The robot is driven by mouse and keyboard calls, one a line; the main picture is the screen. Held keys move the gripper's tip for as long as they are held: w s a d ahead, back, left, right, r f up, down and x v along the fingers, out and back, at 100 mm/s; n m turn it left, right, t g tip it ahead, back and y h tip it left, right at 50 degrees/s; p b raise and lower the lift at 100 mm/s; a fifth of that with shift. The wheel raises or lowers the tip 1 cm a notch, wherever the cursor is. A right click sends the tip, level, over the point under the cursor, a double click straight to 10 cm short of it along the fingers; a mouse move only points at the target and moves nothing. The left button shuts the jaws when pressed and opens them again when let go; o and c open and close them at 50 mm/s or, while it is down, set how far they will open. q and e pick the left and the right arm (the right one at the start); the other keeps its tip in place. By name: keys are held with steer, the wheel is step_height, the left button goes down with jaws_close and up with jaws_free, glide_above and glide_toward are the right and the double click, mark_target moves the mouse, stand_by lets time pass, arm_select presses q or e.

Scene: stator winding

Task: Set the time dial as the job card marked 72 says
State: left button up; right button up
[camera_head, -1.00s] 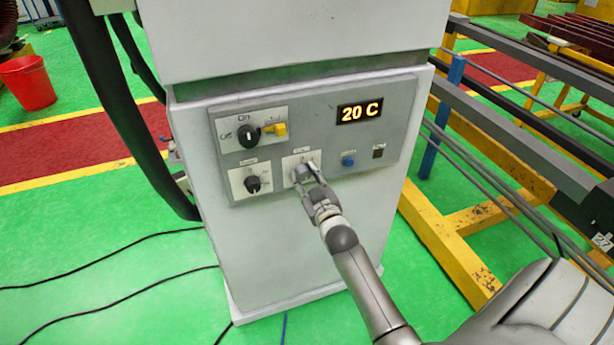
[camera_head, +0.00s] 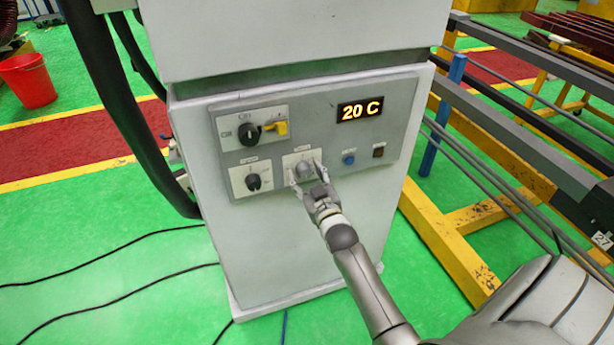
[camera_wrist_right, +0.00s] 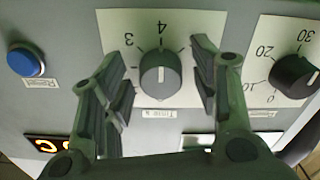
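The time dial (camera_head: 304,170) is a round grey knob on a white plate low on the cabinet's control panel. In the right wrist view the time dial (camera_wrist_right: 160,74) has its white pointer line towards the printed 4, with a 3 to its left. My right gripper (camera_head: 307,175) is open, its two fingers on either side of the dial. In the wrist view there are gaps between the fingers and the knob. My left gripper is not in view. No job card marked 72 can be made out.
Beside the dial are another black knob (camera_head: 253,182) and a blue button (camera_head: 348,160). Above are a black selector (camera_head: 249,134), a yellow part (camera_head: 281,128) and a display (camera_head: 359,109) reading 20 C. A yellow and grey rack (camera_head: 470,215) stands close on the right.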

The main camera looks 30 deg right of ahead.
steer(key=shift+s, duration=0.2)
steer(key=v, duration=1.1)
steer(key=shift+s, duration=0.3)
steer(key=s+a+f+g+y, duration=0.1)
steer(key=s+a+f+g, duration=0.2)
steer(key=f, duration=0.8)
steer(key=s+a+f+n+g+y, duration=0.1)
steer(key=s+a+f+g+y, duration=0.2)
steer(key=f, duration=0.9)
steer(key=s+a+f+g, duration=0.2)
steer(key=s+a+f, duration=0.2)
steer(key=f, duration=0.7)
steer(key=s+f+g, duration=0.2)
steer(key=s+f, duration=0.4)
steer(key=s, duration=0.4)
steer(key=s+a+f+n+g+b, duration=0.1)
steer(key=s+f+g, duration=0.2)
steer(key=s+f, duration=0.3)
steer(key=s+f+g, duration=0.3)
steer(key=s+f, duration=0.3)
steer(key=s, duration=0.9)
steer(key=shift+s+a+f+n+b, duration=0.2)
steer(key=shift+a+f+n+b, duration=0.1)
steer(key=shift+f+b, duration=0.1)
